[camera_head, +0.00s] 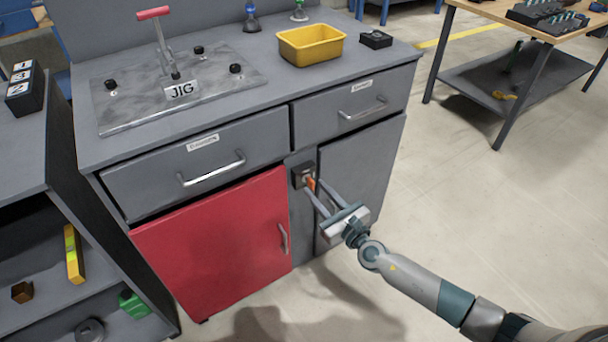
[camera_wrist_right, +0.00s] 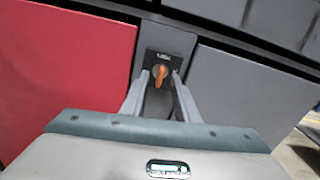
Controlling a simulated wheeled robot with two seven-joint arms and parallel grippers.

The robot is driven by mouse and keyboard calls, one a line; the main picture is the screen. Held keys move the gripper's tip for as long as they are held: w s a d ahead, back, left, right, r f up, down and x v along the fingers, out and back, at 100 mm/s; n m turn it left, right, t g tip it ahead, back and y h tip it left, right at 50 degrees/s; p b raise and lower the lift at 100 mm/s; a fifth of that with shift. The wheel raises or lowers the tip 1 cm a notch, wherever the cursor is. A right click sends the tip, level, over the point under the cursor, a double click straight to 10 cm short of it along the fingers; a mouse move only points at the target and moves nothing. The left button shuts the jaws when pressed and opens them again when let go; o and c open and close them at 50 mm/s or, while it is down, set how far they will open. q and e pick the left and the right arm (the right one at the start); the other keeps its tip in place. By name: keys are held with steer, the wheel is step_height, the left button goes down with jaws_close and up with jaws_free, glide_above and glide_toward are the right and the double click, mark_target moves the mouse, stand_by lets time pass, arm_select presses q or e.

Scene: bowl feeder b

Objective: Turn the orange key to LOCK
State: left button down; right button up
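The orange key (camera_wrist_right: 159,75) sits on a dark lock plate (camera_wrist_right: 164,62) between the red door and the grey door of the cabinet. It looks roughly upright in the right wrist view, with small lettering above it too small to read surely. In the head view the key (camera_head: 311,184) is partly covered by the fingers. My right gripper (camera_head: 313,189) is open, its two fingers reaching toward the plate. In the right wrist view the fingers (camera_wrist_right: 160,80) stand on either side of the key, with gaps beside it; contact cannot be told. My left gripper is not in view.
The red door (camera_head: 222,238) is left of the lock, the grey door (camera_head: 360,172) right. Drawers with metal handles are above. The worktop holds a JIG plate (camera_head: 130,111) and a yellow bin (camera_head: 311,45).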

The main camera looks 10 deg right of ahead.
steer(key=v, duration=0.5)
stand_by(0.3)
steer(key=shift+s+r, duration=0.1)
stand_by(0.3)
